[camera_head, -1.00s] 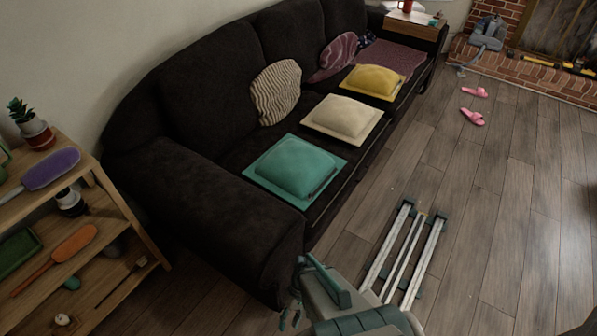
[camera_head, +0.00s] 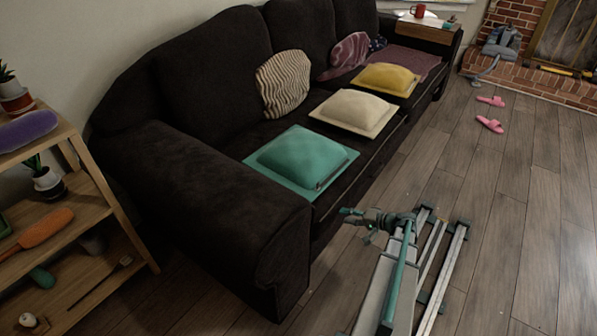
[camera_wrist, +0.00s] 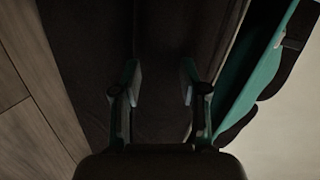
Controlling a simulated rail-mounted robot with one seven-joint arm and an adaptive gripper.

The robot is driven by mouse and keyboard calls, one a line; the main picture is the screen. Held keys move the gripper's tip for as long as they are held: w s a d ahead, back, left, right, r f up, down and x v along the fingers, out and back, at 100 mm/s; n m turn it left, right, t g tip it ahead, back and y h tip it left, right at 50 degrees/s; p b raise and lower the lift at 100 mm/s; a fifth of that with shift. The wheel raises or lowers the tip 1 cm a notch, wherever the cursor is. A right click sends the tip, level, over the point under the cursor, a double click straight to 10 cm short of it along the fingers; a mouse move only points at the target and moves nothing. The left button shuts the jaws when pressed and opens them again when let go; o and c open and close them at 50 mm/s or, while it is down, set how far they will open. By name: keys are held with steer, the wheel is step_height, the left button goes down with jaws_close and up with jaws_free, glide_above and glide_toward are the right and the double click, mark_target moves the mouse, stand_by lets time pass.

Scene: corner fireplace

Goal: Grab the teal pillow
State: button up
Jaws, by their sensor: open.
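The teal pillow (camera_head: 300,158) lies flat on the near seat of the dark sofa, beside its near armrest. In the wrist view the teal pillow (camera_wrist: 262,80) shows as a slanted strip at the right, outside my fingers. My gripper (camera_head: 357,224) is off the sofa's front edge, to the right of and below the pillow in the head view, apart from it. In the wrist view my gripper (camera_wrist: 160,82) is open, with only dark sofa surface between its fingers.
A cream pillow (camera_head: 352,112) and a yellow pillow (camera_head: 385,79) lie farther along the dark sofa (camera_head: 185,190). A striped cushion (camera_head: 283,84) leans on the backrest. A wooden shelf (camera_head: 118,210) stands at left. Pink slippers (camera_head: 489,123) lie on otherwise clear floor at right.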

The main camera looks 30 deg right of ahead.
mark_target(329, 177)
steer(key=w+d+r+m+t+y+b, duration=0.1)
steer(key=w+d+r+m+t+b, duration=0.2)
steer(key=r, duration=0.8)
steer(key=shift+n+t, duration=0.5)
steer(key=shift+t, duration=0.1)
steer(key=x, duration=0.4)
steer(key=shift+w+a+f, duration=0.15)
steer(key=shift+w+f, duration=0.05)
steer(key=shift+w, duration=0.15)
steer(key=shift+a+b+x, duration=0.25)
steer(key=shift+b+x, duration=0.75)
steer(key=shift+x, duration=1.6)
steer(key=shift+s, duration=0.15)
jaws_close()
